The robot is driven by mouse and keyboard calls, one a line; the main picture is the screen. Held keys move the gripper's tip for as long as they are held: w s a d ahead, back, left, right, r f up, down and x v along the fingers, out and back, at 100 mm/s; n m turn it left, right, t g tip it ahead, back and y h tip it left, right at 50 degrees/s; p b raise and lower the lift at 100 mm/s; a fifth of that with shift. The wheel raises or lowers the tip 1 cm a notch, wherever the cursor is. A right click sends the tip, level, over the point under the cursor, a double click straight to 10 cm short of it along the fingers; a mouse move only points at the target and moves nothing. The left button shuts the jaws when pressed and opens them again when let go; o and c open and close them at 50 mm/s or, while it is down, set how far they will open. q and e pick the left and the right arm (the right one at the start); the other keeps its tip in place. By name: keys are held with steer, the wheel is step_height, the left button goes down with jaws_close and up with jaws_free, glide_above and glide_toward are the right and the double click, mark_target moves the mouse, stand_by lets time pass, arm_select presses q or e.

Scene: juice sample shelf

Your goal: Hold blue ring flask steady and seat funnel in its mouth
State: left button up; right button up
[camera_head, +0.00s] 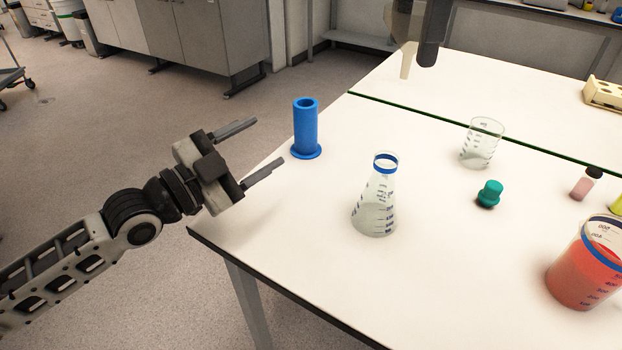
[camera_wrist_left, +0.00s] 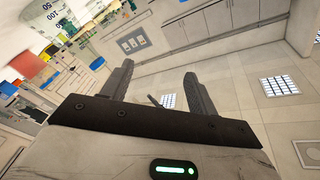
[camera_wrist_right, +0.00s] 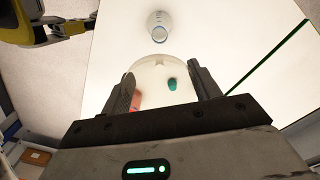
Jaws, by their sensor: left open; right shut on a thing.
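The blue ring flask (camera_head: 374,212) stands upright on the white table, its mouth open and empty. It also shows at the top of the right wrist view (camera_wrist_right: 159,26). My left gripper (camera_head: 250,148) is open and empty, left of the flask near the table's left edge. It shows empty in the left wrist view too (camera_wrist_left: 158,88). My right gripper (camera_head: 418,50) is at the top of the head view, above and behind the flask. It is shut on the pale funnel (camera_head: 407,60), whose narrow stem points down.
A blue cylinder with a flanged base (camera_head: 305,130) stands between my left gripper and the flask. An empty beaker (camera_head: 482,143), a green stopper (camera_head: 489,194), a pink vial (camera_head: 583,185) and a red-filled beaker (camera_head: 582,268) stand to the right. The table front is clear.

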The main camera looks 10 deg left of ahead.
arm_select(q)
steer(key=s+d+n+g+h, duration=0.1)
steer(key=d+g+h, duration=0.15)
steer(key=d, duration=0.35)
steer(key=n+g+h, duration=0.2)
steer(key=n+g, duration=0.1)
steer(key=n, duration=0.1)
glide_toward(375, 165)
steer(key=shift+y, duration=0.25)
steer(key=x, duration=1.1)
steer(key=shift+w+d+r, duration=0.15)
steer(key=shift+d+r, duration=0.1)
steer(key=shift+d, duration=0.15)
steer(key=c, duration=1.1)
